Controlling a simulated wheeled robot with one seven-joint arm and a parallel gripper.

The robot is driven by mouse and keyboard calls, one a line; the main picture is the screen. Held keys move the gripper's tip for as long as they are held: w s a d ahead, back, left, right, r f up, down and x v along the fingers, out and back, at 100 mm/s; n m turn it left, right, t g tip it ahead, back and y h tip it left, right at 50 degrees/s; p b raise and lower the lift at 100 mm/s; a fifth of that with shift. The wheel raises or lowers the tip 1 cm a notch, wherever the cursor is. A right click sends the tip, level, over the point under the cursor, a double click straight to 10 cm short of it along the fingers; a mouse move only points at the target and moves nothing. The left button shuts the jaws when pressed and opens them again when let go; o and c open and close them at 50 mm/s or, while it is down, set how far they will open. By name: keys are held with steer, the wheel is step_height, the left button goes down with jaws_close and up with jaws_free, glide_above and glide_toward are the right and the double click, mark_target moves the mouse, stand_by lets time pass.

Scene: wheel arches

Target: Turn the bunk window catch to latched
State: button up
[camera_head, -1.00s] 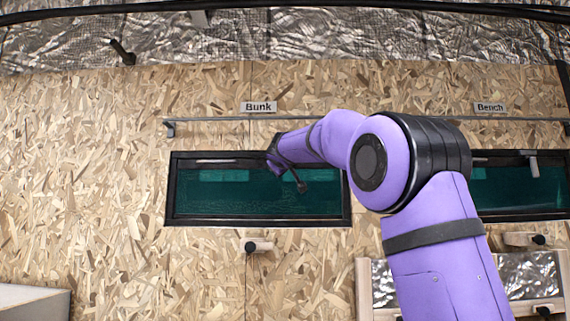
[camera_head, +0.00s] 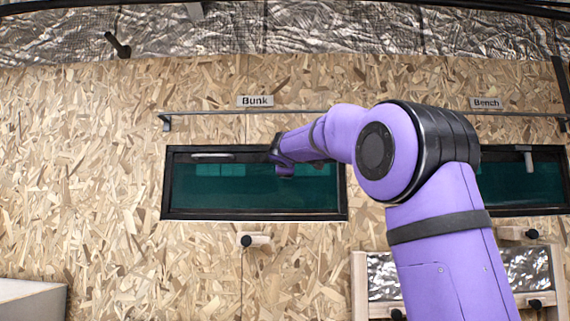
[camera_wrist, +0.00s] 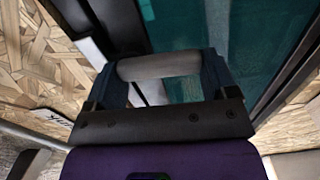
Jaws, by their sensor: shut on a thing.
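The bunk window (camera_head: 250,190) is a dark-framed teal pane in the chipboard wall, under the Bunk sign (camera_head: 255,101). My gripper (camera_head: 284,168) is at the upper right part of this window. In the wrist view my gripper (camera_wrist: 162,72) is shut on a grey rounded bar, which looks like the grip of the bunk window catch (camera_wrist: 160,66). The bar lies across between both fingers, in front of the dark frame and teal pane. In the head view my gripper and arm hide the held part, so the catch's angle there cannot be told.
A pale bar (camera_head: 213,155) lies along the window's top edge, left of my gripper. A rail (camera_head: 205,113) runs above both windows. The bench window (camera_head: 520,182), with its own catch (camera_head: 529,160), is at right. A knob on a block (camera_head: 256,240) sits below the bunk window.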

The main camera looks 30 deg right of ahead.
steer(key=shift+f+n, duration=0.15)
steer(key=shift+n, duration=0.25)
steer(key=o, duration=0.8)
steer(key=v, duration=1)
steer(key=shift+s+a, duration=0.25)
steer(key=shift+s, duration=0.1)
